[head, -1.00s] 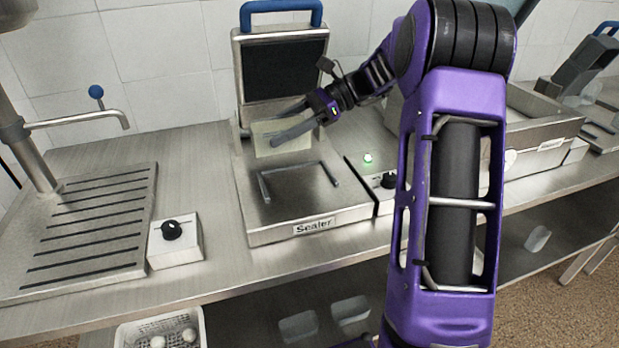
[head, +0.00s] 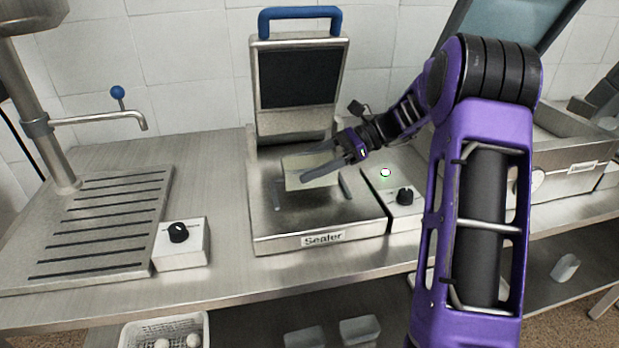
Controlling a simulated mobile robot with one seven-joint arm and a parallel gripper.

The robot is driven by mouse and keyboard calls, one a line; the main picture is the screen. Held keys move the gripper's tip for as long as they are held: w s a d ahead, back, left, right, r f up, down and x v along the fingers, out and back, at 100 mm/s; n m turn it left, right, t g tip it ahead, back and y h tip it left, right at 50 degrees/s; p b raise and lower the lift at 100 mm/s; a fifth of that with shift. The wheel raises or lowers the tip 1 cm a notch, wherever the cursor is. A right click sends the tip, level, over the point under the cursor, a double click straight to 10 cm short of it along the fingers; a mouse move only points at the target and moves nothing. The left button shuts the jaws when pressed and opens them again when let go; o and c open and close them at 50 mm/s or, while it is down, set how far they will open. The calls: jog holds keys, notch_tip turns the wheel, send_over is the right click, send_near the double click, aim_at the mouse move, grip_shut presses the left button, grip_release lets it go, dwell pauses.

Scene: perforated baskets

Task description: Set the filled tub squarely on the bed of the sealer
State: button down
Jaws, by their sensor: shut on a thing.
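The sealer (head: 272,237) stands on the steel counter with its dark-plated lid (head: 300,78) raised and its blue handle at the top. My gripper (head: 322,168) is over the sealer's bed (head: 290,222), its fingers shut on the pale tub (head: 297,178). The tub is low over the middle of the bed, near the raised guide bars (head: 345,186).
A box with a black knob and a lit green lamp (head: 385,173) adjoins the sealer's right side. A grooved drainer (head: 105,215), a tap and a knob box (head: 180,250) are to the left. A white basket (head: 128,338) is below the counter.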

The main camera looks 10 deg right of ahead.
jog(key=shift+f, duration=1.3)
jog(key=shift+f, duration=0.1)
grip_release()
jog(key=shift+d+r, duration=0.2)
jog(key=p+v, duration=0.1)
jog(key=v, duration=1)
jog(key=shift+d+p, duration=0.35)
jog(key=shift+a, duration=0.15)
